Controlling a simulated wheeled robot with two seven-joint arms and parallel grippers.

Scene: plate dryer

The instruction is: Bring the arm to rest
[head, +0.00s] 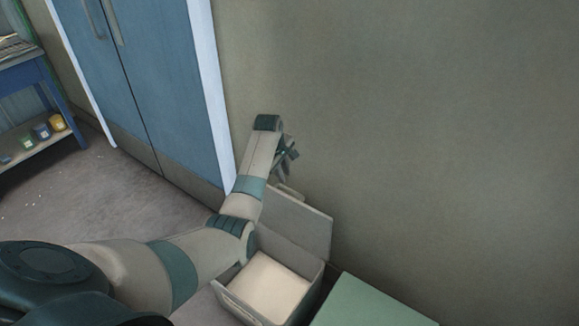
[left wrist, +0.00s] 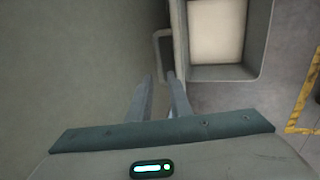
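My left arm reaches in from the left in the head view, bent at the elbow with its forearm raised. My left gripper (head: 288,152) is in front of the bare wall, above a grey open-topped box (head: 233,300). In the left wrist view its two fingers (left wrist: 160,76) stand apart with a narrow gap and nothing between them. The box (left wrist: 256,45) lies beyond the fingertips to the right in that view, with a thin bar-like handle (left wrist: 157,48) on its side. The gripper appears clear of both. My right gripper is not in view.
The box's raised lid or back panel (head: 300,225) stands against the wall (head: 430,130). A green surface (head: 370,303) lies to the right of the box. A blue table (head: 45,72) with cups below is at far left.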

